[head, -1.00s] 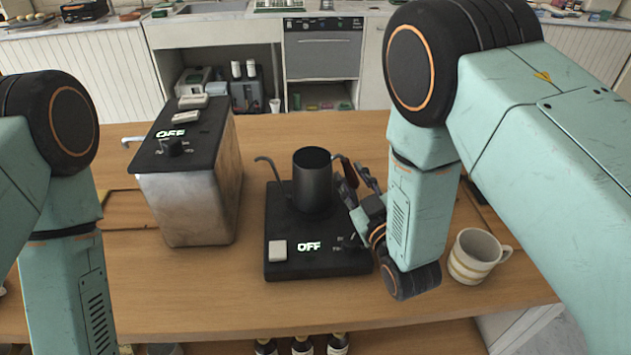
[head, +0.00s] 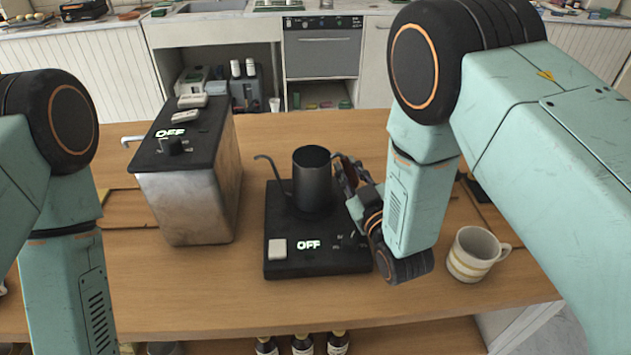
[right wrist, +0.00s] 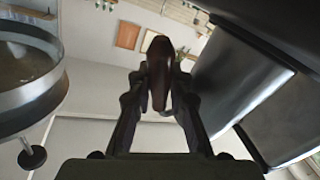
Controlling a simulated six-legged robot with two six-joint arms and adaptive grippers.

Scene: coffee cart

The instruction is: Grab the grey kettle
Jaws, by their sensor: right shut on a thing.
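The grey kettle (head: 312,182) stands upright on a black hot plate (head: 290,262) marked OFF, its thin spout pointing left. My right gripper (head: 348,178) is at the kettle's right side. In the right wrist view its fingers (right wrist: 158,95) are shut on the kettle's dark brown handle (right wrist: 160,65). The wrist view also shows a large round metal form at the left and a dark form at the right, which I cannot name surely. My left arm shows at the left edge of the head view, but its gripper is out of the picture.
A metal box machine (head: 190,205) with a black top marked OFF stands left of the hot plate. A striped mug (head: 474,255) stands right of my right gripper. Bottles (head: 302,345) sit below the table's front edge. The wooden table (head: 250,300) is clear in front.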

